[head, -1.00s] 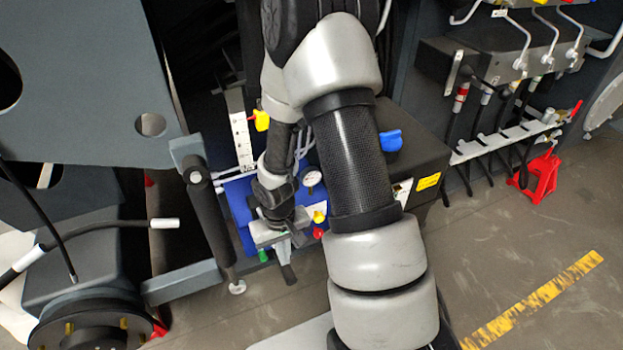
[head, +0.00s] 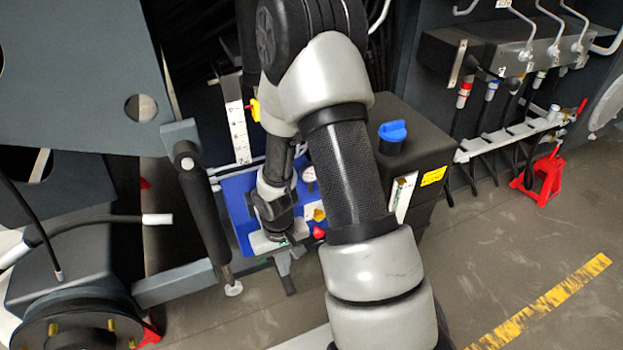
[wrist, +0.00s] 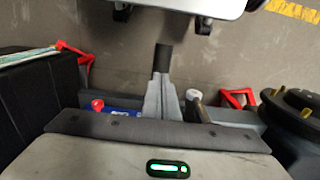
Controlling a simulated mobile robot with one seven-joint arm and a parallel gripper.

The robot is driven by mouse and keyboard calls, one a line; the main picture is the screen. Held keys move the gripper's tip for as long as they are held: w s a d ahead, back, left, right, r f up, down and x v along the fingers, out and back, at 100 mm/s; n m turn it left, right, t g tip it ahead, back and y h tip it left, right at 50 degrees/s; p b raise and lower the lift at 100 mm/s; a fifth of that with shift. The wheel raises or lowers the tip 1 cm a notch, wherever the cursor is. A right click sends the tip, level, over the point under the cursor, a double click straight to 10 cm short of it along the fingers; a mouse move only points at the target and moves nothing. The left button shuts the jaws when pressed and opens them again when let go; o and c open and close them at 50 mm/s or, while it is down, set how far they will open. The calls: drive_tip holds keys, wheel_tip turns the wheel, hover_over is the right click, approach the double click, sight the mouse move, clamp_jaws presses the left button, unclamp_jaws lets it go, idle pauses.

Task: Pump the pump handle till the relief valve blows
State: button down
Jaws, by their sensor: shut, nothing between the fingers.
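The blue pump panel (head: 236,196) stands low in the middle of the head view, partly hidden by my arm. A round white gauge (head: 309,174), a yellow knob (head: 318,214) and a red knob (head: 318,233) show on it. The red knob also shows there (wrist: 97,104). I cannot make out which part is the relief valve.
A black tank (head: 425,150) with a blue cap (head: 393,130) stands right of the panel. A dark cylinder (head: 205,215) on a grey frame stands close left. Red stands (head: 545,180) and a hose rack lie farther right. Open floor lies in front, with a yellow stripe.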

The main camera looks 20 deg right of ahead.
drive_tip(key=shift+w+f+b, duration=0.2)
drive_tip(key=shift+f+b, duration=0.5)
drive_tip(key=shift+f, duration=0.2)
drive_tip(key=shift+w+f+b, duration=0.15)
drive_tip(key=shift+f+b, duration=0.55)
drive_tip(key=shift+f, duration=0.2)
drive_tip(key=shift+w+f+b, duration=0.2)
drive_tip(key=shift+f+b, duration=0.5)
drive_tip(key=shift+f, duration=0.2)
wheel_tip(320, 180, up, 13)
drive_tip(key=s+p, duration=0.1)
drive_tip(key=p, duration=0.8)
drive_tip(key=shift+s+p, duration=0.35)
drive_tip(key=shift+p, duration=0.05)
drive_tip(key=shift+f, duration=0.25)
drive_tip(key=f+b, duration=0.3)
drive_tip(key=w+f+b, duration=0.1)
drive_tip(key=f+b, duration=0.1)
drive_tip(key=f, duration=0.1)
drive_tip(key=f+b, duration=0.3)
drive_tip(key=shift+w+f+b, duration=0.15)
drive_tip(key=shift+f+b, duration=0.2)
drive_tip(key=shift+f, duration=0.05)
wheel_tip(320, 180, up, 12)
drive_tip(key=p, duration=0.9)
drive_tip(key=shift+s+r, duration=0.2)
